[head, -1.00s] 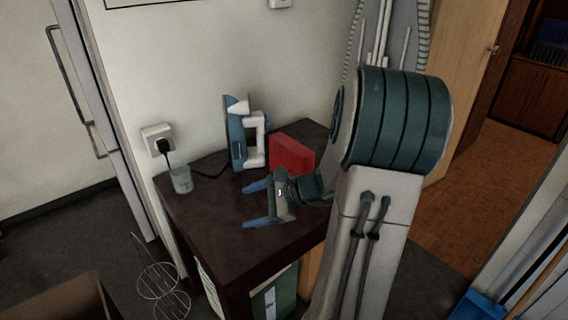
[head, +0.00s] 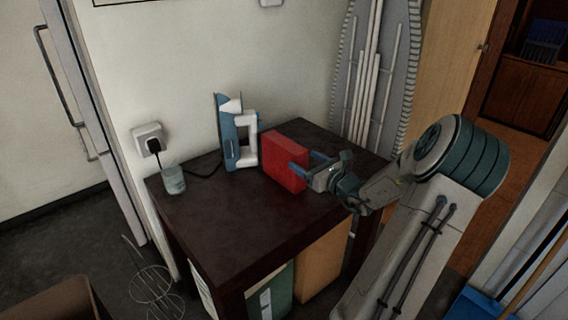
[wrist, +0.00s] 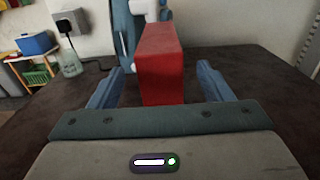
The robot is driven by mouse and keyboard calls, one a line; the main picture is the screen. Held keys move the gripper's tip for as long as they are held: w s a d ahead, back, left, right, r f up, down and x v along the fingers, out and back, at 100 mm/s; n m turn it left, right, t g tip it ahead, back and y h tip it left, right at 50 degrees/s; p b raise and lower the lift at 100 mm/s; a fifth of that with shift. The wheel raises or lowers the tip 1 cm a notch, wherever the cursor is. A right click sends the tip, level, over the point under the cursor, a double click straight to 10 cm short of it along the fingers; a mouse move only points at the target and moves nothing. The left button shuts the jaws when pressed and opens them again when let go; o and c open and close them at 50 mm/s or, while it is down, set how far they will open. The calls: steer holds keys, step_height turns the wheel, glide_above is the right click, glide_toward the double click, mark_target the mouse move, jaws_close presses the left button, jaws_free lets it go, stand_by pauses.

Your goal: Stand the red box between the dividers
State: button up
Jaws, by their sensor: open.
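The red box (head: 284,161) stands upright on the dark table, right of the iron. In the wrist view the red box (wrist: 161,66) stands ahead, between the two blue fingers in the picture. My gripper (head: 299,165) is open at the box's right side in the head view, and it also shows in the wrist view (wrist: 160,88). I cannot tell whether the fingers touch the box. Under the tabletop, a green binder (head: 272,292) and an orange-brown panel (head: 320,262) stand upright; I cannot make out which parts are dividers.
A blue and white iron (head: 236,135) stands just left of the box. A glass (head: 173,180) and a black cord are at the table's left corner. The front of the dark table (head: 235,213) is clear. A wire rack (head: 150,285) is on the floor.

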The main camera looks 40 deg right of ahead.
mark_target(291, 152)
steer(key=shift+w+a+f+b, duration=0.1)
steer(key=shift+w+a+b, duration=0.1)
steer(key=shift+w, duration=1.55)
steer(key=shift+w+a+b, duration=0.1)
steer(key=shift+w+b, duration=0.1)
steer(key=shift+w, duration=1.55)
jaws_close()
